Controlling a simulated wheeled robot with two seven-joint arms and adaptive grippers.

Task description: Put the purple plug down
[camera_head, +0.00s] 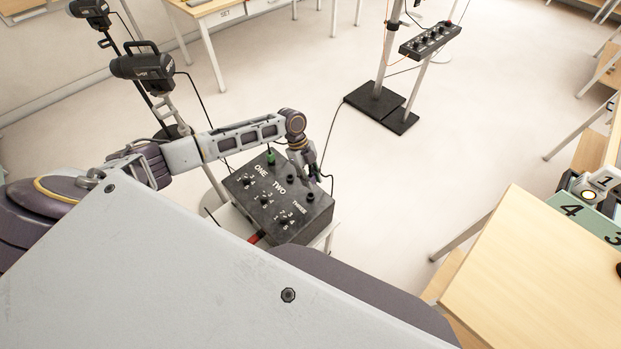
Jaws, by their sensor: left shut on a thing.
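A black control box (264,207) labelled ONE, TWO and THREE, with rows of dark knobs and sockets, rests on a small white stand. My left gripper (313,175) reaches in from the left and points down over the far right edge of the box, near TWO and THREE. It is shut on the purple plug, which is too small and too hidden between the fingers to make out. A green plug (271,157) stands at the box's far corner by ONE. My right gripper is out of view.
Black lamps (146,68) on stands are at the upper left. Another switch box (430,39) is on a stand with a black base (375,102). A wooden table (530,262) is at the right. Open pale floor lies between the box and the far stand.

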